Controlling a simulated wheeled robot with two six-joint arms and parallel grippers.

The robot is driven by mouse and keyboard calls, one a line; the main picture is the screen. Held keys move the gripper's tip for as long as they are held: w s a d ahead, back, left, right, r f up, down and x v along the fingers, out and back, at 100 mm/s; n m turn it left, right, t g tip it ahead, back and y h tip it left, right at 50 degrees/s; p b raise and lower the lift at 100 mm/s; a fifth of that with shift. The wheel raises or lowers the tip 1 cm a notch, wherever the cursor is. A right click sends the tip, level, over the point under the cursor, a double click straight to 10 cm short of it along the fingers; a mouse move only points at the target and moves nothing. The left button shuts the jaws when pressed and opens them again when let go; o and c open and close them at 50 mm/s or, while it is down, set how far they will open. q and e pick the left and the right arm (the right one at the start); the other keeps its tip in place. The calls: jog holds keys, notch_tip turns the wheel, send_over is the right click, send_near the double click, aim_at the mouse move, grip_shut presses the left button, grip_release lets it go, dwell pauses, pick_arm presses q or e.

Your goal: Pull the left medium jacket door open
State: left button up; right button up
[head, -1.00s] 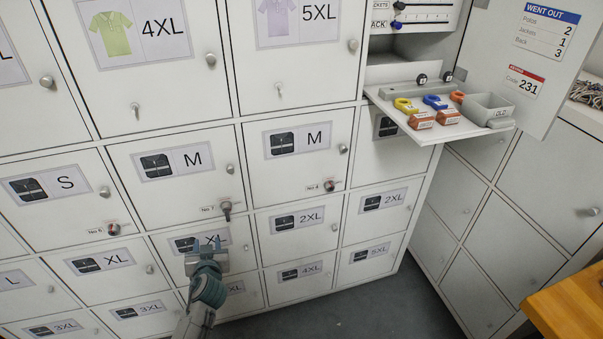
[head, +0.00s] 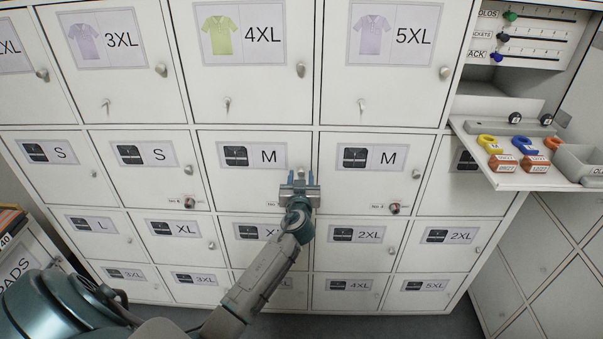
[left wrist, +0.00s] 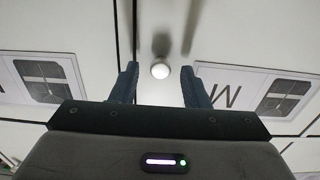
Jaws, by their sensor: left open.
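The left medium jacket door (head: 225,190) is a white locker door with a jacket picture and "M" label; it looks shut. Its round knob (left wrist: 160,71) shows in the left wrist view between the two blue fingers of my left gripper (left wrist: 160,85). The fingers are apart, one on each side of the knob, with a gap to it. In the head view my open left gripper (head: 300,178) is at the door's right edge and hides the knob and lock area. My right gripper is not in view.
The other medium door (head: 363,185) is just right, with its knob (head: 416,174) and a red-tagged lock (head: 394,208). A fold-down shelf (head: 520,180) holding coloured tags and a grey bin (head: 580,163) juts out at the right. Shirt doors are above.

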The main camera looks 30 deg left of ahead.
pick_arm(q)
jog(key=shift+w+a, duration=0.25)
jog(key=shift+w, duration=0.2)
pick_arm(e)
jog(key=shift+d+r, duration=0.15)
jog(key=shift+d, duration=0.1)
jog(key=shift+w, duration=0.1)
pick_arm(q)
grip_shut()
jog(key=shift+s, duration=0.15)
